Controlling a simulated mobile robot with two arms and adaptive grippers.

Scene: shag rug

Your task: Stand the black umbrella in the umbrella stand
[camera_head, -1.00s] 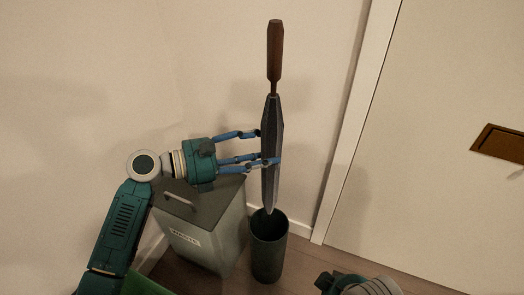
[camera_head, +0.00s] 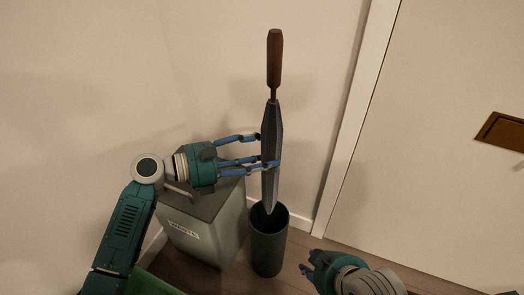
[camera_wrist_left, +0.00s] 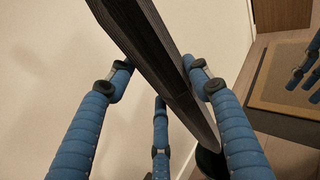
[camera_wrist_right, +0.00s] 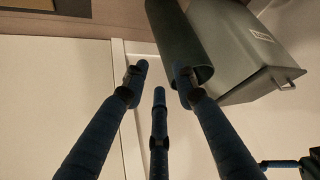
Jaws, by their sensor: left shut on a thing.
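The black umbrella (camera_head: 272,140), with a brown handle (camera_head: 274,60) on top, is held nearly upright, tip down. My left gripper (camera_head: 268,150) is shut on its dark canopy; the canopy also passes between the fingers in the left wrist view (camera_wrist_left: 165,55). The dark green cylindrical umbrella stand (camera_head: 269,247) is on the floor below. The umbrella's tip overlaps the stand's mouth in the head view; how deep it reaches is unclear. My right gripper (camera_head: 306,270) is open and empty, low to the right of the stand. The right wrist view shows the stand (camera_wrist_right: 178,40) beyond its fingers.
A grey-green lidded waste bin (camera_head: 222,230) stands just left of the umbrella stand, under my left gripper. A pale wall is behind. A door (camera_head: 440,190) with a brass plate (camera_head: 500,132) is at the right. A bordered rug (camera_wrist_left: 285,80) shows in the left wrist view.

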